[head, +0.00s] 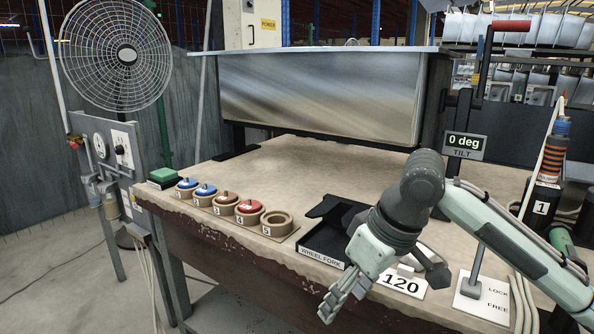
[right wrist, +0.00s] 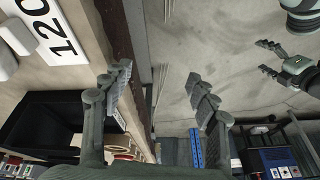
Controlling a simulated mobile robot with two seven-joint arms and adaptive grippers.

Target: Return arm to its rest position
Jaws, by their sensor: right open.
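My right gripper (head: 337,304) hangs in front of the workbench's front edge, low in the head view, below the black wheel fork tray. Its fingers point down and to the left. In the right wrist view its two fingers (right wrist: 160,76) are spread apart with nothing between them. My right arm (head: 500,232) comes in from the right over the bench corner. My left gripper (right wrist: 263,57) shows at the right of the right wrist view, with its fingers apart and empty. It is not in the head view.
The workbench (head: 300,165) holds a row of numbered ring holders (head: 278,223), some with blue or red parts, a black tray (head: 326,238), a "120" sign (head: 402,284) and a lock lever plate (head: 483,298). A fan (head: 116,55) stands left. Floor is open at lower left.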

